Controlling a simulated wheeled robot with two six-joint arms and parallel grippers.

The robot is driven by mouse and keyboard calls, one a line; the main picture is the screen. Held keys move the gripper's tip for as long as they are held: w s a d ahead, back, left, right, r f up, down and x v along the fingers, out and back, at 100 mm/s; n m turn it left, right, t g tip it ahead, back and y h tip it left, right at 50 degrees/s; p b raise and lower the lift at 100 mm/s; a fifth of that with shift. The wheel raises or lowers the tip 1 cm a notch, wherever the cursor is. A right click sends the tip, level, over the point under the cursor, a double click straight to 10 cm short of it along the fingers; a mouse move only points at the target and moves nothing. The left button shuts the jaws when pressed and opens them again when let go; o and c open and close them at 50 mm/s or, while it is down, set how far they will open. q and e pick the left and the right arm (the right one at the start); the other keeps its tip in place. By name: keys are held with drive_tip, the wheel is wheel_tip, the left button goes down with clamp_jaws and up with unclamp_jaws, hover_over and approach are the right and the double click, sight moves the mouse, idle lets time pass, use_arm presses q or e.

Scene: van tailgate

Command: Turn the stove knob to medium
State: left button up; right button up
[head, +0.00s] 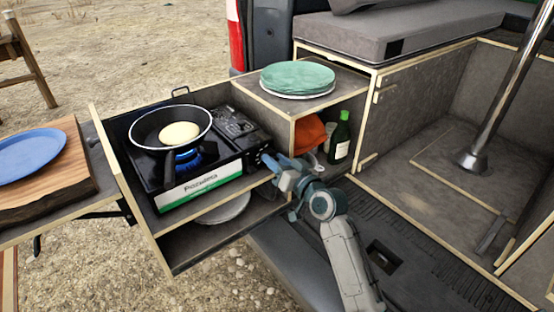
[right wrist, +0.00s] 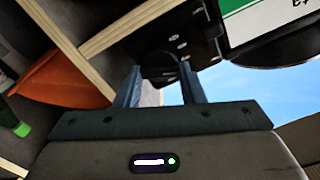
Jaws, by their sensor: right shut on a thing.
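The black camping stove (head: 215,182) stands in the pull-out drawer, with a green and white label on its front. A blue flame (head: 188,160) burns under the frying pan (head: 145,128). My right gripper (head: 272,170) is at the stove's right front end, shut on the stove knob. In the right wrist view the dark round knob (right wrist: 161,62) sits between the two fingers of my right gripper (right wrist: 161,82). In the head view the gripper mostly hides the knob, and I cannot read its setting. My left gripper is not in view.
A pale pancake (head: 180,132) lies in the pan. A wooden board (head: 75,180) with a blue plate (head: 28,156) is at the left. Green plates (head: 297,78) sit on the box top.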

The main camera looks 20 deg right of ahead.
idle(0.3)
drive_tip(key=o, duration=1)
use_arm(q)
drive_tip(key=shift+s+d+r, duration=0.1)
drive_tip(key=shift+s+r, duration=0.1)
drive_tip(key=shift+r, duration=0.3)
use_arm(e)
drive_tip(key=v, duration=1)
drive_tip(key=shift+s+d, duration=0.15)
drive_tip(key=shift+s, duration=0.25)
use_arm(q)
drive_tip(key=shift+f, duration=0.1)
